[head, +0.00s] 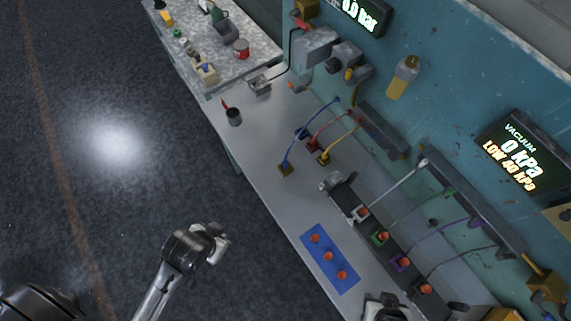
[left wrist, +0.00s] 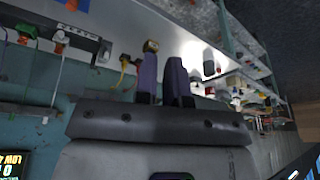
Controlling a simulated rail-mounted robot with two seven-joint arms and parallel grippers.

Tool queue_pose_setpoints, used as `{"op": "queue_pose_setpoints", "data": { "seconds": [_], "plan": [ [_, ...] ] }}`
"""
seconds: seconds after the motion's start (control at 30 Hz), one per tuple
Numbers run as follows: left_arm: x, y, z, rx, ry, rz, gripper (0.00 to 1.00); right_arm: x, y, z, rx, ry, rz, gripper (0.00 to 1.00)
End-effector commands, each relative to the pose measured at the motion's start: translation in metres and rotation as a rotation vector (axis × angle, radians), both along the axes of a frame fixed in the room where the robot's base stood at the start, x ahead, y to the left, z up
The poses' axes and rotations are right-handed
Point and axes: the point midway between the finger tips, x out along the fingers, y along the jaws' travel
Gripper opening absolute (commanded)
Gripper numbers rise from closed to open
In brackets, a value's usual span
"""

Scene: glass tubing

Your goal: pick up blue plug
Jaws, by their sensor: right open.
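A blue cable (head: 304,128) runs from the back wall down to a brass-coloured block, which looks like the blue plug (head: 285,169), near the bench's front edge. A brass-coloured block (left wrist: 151,46) also shows just beyond my left fingertips in the left wrist view. A small dark blue piece (head: 301,132) lies behind it, beside the red plug (head: 312,147) and yellow plug (head: 323,158). My left gripper (head: 221,245) is over the floor, short of the bench, with its fingers (left wrist: 164,72) apart and empty. My right gripper (head: 385,306) is open at the bottom edge, partly cut off.
A blue mat (head: 318,235) with orange-topped pieces lies on the bench. A dark rack (head: 347,193) with white, green and purple sockets stands along the right. A cluttered side table (head: 262,50) is at the far end.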

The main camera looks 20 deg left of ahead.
Motion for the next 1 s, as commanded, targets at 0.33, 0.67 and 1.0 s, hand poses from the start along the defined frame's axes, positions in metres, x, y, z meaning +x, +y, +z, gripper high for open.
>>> {"op": "queue_pose_setpoints", "data": {
  "seconds": [0.33, 0.67, 1.0],
  "plan": [
    [0.000, 0.002, 0.000, 0.008, 0.001, -0.006, 0.44, 0.000, 0.002, 0.000, 0.007, 0.000, -0.004, 0.43],
    [0.000, 0.000, -0.001, 0.000, 0.001, 0.001, 0.57, 0.000, 0.002, 0.000, 0.006, 0.000, -0.003, 0.43],
    [0.097, 0.012, 0.004, 0.048, -0.254, -0.026, 0.57, 0.000, -0.001, -0.055, -0.004, -0.003, 0.004, 0.43]
  ]
}}
